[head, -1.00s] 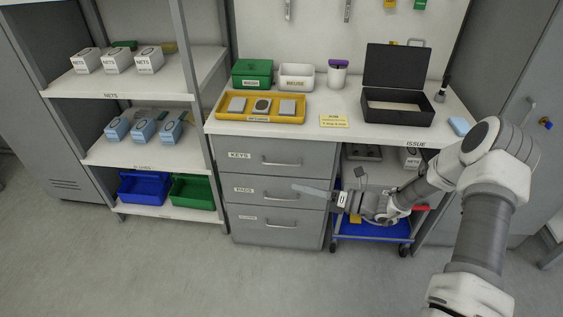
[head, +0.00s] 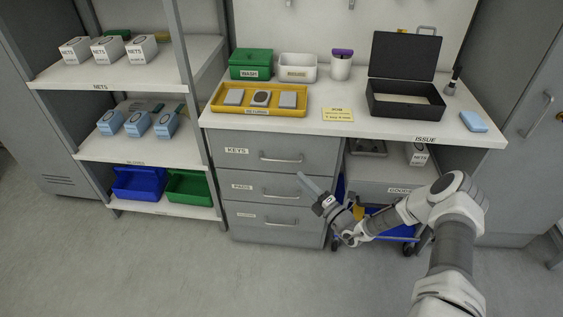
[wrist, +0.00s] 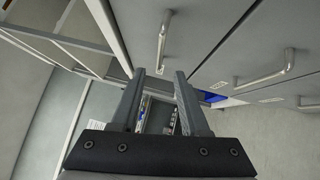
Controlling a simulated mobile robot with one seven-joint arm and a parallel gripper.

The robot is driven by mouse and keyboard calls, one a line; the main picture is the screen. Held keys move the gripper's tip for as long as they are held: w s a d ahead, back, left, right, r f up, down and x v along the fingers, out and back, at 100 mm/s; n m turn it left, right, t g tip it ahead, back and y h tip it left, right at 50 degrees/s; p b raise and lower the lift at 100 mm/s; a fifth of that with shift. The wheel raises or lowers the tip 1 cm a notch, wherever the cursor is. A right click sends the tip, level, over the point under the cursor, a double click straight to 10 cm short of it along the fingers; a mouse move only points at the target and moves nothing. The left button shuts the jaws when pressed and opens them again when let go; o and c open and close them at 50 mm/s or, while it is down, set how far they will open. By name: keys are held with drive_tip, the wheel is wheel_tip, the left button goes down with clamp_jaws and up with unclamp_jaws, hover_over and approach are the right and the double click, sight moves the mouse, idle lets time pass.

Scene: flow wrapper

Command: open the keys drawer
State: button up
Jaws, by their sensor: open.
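The keys drawer (head: 245,164) is the top one in the grey drawer unit. It is shut, with a silver bar handle (head: 281,159) and a KEYS label. My gripper (head: 304,179) is in front of the right side of the unit, below and right of that handle. Its fingers point up and to the left. In the wrist view my gripper (wrist: 160,82) is open, with nothing between its fingers. Bar handles on grey fronts show beyond the fingers there; I cannot tell which one is the keys handle.
The pads drawer (head: 246,196) and a third drawer (head: 246,230) below are shut. The worktop (head: 330,129) above bears a yellow tray (head: 220,108) and an open black case (head: 405,112). A shelf rack stands left. The floor in front is clear.

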sight(281, 160)
drive_tip(key=b+x, duration=0.1)
drive_tip(key=x, duration=1)
drive_tip(key=shift+w+a+b, duration=0.1)
drive_tip(key=shift+w+b, duration=0.1)
drive_tip(key=shift+b, duration=0.15)
clamp_jaws()
idle(0.7)
